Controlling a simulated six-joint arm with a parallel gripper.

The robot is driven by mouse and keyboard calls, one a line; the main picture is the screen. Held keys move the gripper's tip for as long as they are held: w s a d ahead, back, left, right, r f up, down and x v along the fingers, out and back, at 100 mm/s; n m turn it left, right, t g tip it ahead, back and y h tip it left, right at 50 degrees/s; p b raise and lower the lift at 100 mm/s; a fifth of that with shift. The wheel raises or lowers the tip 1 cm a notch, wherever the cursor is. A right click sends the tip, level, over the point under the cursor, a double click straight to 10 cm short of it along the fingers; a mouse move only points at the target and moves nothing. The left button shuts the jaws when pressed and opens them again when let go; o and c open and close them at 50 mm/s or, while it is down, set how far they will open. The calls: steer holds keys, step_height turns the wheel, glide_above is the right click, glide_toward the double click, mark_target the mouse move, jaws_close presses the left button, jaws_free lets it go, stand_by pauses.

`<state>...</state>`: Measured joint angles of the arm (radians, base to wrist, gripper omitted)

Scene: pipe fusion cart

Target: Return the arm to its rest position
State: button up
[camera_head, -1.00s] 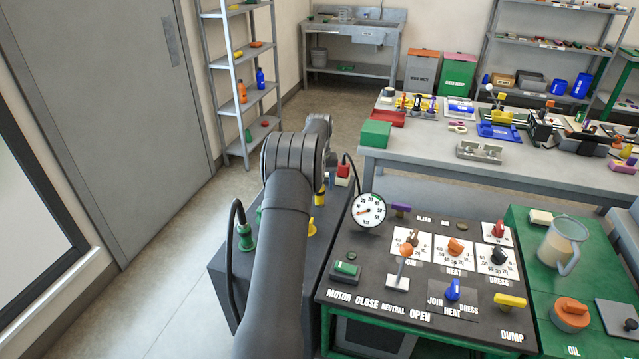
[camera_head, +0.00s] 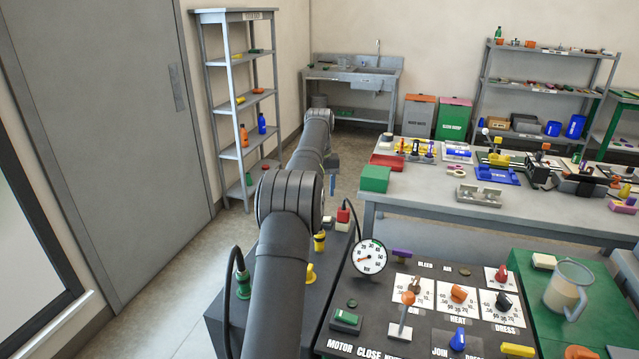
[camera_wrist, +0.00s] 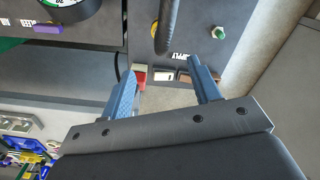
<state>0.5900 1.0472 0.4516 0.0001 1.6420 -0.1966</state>
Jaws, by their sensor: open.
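My gripper (camera_wrist: 163,85) shows in the wrist view with its two blue-grey fingers apart and nothing between them. In that view a red-and-white plug or switch (camera_wrist: 140,75) and a small light switch (camera_wrist: 163,76) lie beyond the fingers. In the head view my arm stretches up the middle of the picture, above the dark cabinet left of the control panel. My gripper (camera_head: 333,184) is small there, at the far end of the arm, partly hidden by the forearm.
The control panel (camera_head: 385,318) with a round gauge (camera_head: 369,257) stands at lower right. A green tray (camera_head: 530,280) holds a clear jug (camera_head: 567,290). A workbench (camera_head: 420,203) with tools is behind. A shelf rack (camera_head: 240,152) stands at the left; the floor between is free.

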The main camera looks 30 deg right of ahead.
step_height(320, 180, up, 2)
stand_by(0.5)
step_height(320, 180, down, 17)
steer(key=shift+f, duration=0.2)
steer(key=shift+r, duration=0.2)
stand_by(0.3)
